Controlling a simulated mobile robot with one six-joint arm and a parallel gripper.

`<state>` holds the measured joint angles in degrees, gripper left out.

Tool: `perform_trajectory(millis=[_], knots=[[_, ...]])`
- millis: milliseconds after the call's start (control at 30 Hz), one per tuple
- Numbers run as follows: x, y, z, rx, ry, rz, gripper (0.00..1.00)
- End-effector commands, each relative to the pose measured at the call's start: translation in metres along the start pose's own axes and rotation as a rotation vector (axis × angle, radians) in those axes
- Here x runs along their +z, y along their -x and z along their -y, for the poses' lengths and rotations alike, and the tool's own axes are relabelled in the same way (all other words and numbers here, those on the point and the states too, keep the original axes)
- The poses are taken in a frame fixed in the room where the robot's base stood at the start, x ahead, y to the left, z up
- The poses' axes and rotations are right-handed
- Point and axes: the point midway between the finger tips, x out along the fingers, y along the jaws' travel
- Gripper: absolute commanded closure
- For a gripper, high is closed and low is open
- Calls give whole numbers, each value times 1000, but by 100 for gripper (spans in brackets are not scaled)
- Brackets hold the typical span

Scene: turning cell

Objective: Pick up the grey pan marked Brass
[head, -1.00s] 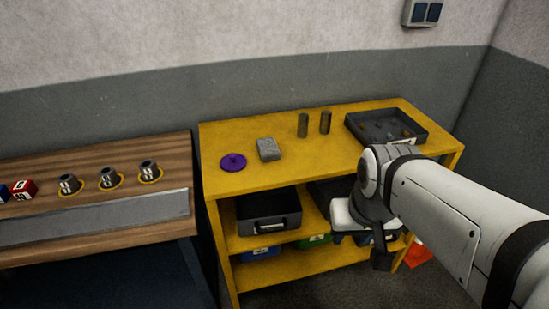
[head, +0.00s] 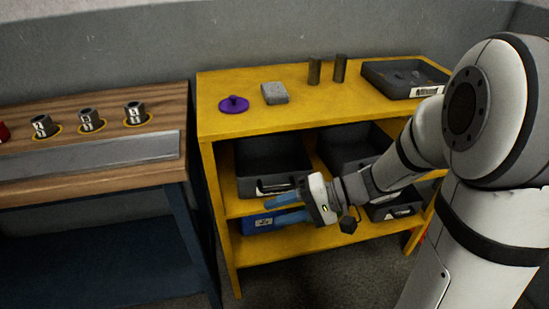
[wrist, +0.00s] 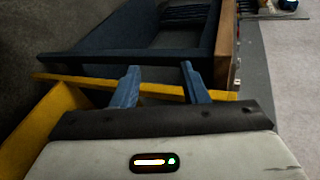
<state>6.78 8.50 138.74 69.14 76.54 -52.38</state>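Several dark grey pans stand on the yellow shelf unit; I cannot read which label says Brass. One grey pan (head: 270,152) with a front handle and white label is on the middle shelf at left. A second grey pan (head: 345,144) is beside it to the right, partly behind my arm. A smaller dark pan (head: 393,212) is lower right. Another pan (head: 376,80) with small pieces is on top. My gripper (head: 270,210) is in front of the shelves, below the left pan, pointing left. In the wrist view its blue fingers (wrist: 160,80) are apart and empty.
A blue bin (head: 258,224) is on the lower shelf behind my gripper. A wooden bench (head: 100,185) stands at left.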

Motion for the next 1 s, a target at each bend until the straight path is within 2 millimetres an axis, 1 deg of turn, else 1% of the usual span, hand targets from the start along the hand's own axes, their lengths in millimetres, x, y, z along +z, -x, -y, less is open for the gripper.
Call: perform_trajectory(millis=[33,67,100,167,200,300,400,500,567,867,1000], knots=[[-22,-15,-35,-97,-7,-51,60],[-35,-18,-43,-154,0,-92,60],[-52,-21,-54,-222,12,-149,60],[-76,-21,-72,-309,30,-243,60],[-92,-20,-84,-355,41,-307,60],[-122,-15,-112,-433,70,-452,60],[-142,-8,-131,-470,93,-562,60],[-152,-4,-141,-485,106,-623,60],[-156,-5,-141,-488,113,-639,60],[-176,-29,-124,-489,117,-639,60],[-188,-45,-115,-489,117,-639,60]])
